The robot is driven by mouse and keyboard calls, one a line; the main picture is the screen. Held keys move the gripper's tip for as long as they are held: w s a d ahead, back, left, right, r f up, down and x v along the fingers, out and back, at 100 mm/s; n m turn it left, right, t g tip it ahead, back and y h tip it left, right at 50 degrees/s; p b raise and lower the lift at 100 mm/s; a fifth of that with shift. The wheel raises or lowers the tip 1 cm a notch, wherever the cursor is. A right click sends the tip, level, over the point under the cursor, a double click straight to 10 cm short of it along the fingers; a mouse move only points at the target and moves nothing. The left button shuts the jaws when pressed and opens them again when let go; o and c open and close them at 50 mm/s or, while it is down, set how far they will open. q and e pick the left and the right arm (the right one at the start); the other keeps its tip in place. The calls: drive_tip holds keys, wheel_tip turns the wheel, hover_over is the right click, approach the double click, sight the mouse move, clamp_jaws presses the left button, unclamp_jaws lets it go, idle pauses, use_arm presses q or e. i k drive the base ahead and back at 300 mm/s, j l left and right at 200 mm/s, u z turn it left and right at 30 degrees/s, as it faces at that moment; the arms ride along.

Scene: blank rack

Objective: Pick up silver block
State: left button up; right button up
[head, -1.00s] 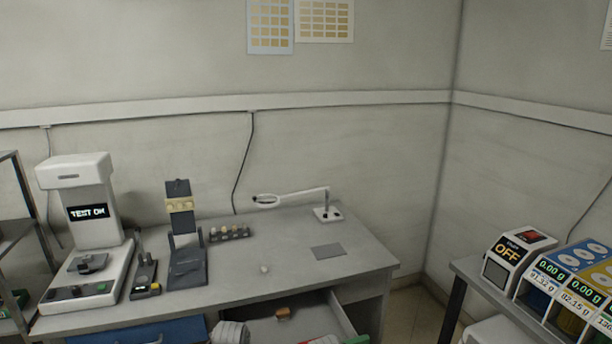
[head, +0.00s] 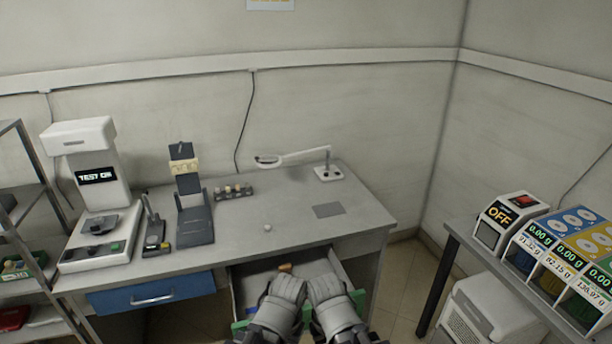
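I cannot pick out a silver block for certain. A small pale grey lump (head: 267,228) lies on the grey desk (head: 260,246), too small to identify. An open drawer (head: 243,291) under the desk holds a small orange-brown block (head: 285,267). My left gripper (head: 288,286) and my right gripper (head: 325,287) are side by side over the drawer, close together. They hide much of its inside. Their fingers are not clear enough to show whether they are open or shut.
A white tester (head: 92,165) reading "TEST ON", a dark stand (head: 190,200) and a small rack (head: 234,191) stand on the desk. A magnifier lamp (head: 328,172) and a flat grey plate (head: 328,210) are at the right. A dispenser with scales (head: 555,250) stands on the right table.

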sight(98, 220)
drive_tip(key=i+l+u, duration=0.1)
drive_tip(key=i, duration=0.3)
drive_tip(key=u, duration=1.45)
drive_tip(key=i+j+z, duration=0.9)
drive_tip(key=j, duration=0.2)
drive_tip(key=k+l, duration=0.05)
drive_tip(key=k, duration=0.05)
